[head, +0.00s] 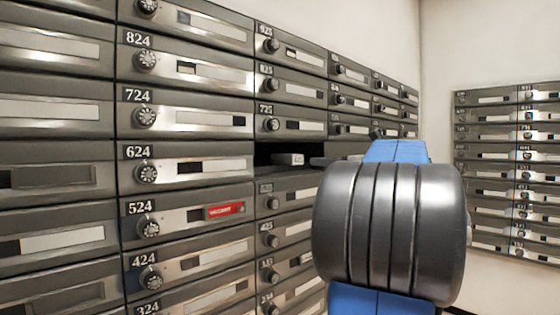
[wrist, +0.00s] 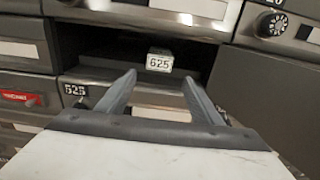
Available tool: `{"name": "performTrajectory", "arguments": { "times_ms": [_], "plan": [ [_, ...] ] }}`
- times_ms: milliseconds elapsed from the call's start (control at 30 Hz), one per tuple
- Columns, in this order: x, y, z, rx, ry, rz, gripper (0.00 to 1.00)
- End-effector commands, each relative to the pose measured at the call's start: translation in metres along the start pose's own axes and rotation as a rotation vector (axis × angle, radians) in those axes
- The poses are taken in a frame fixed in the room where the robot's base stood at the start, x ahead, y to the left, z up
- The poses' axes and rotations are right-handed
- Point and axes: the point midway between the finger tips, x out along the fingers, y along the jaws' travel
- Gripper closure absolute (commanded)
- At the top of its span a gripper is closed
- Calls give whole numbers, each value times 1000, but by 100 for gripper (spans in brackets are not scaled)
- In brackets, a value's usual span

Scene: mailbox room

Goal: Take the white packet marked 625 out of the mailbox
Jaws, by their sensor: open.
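The white packet (wrist: 159,61) marked 625 lies inside an open, dark mailbox compartment (wrist: 105,52), its labelled end facing out. In the head view the packet (head: 289,159) shows as a small pale block in the dark opening (head: 263,157). My gripper (wrist: 160,80) is open and empty in the wrist view. Its two fingers point at the compartment, one to the left and one to the right of the packet, which appears beyond their tips. In the head view my arm hides most of the gripper.
Closed mailbox doors with dials and number plates surround the opening, including 624 (head: 180,163) and 524 with a red label (head: 225,211). An open door (wrist: 265,100) stands at the right in the wrist view. Another mailbox bank (head: 505,170) is on the far right wall.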

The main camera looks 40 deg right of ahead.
Motion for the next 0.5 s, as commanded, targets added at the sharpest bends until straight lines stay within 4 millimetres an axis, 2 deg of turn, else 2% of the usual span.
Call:
{"name": "performTrajectory", "arguments": {
  "times_ms": [167,500],
  "plan": [
    [7,0,0,1,-1,2,41],
    [39,0,0,-1,0,2,41]
  ]
}}
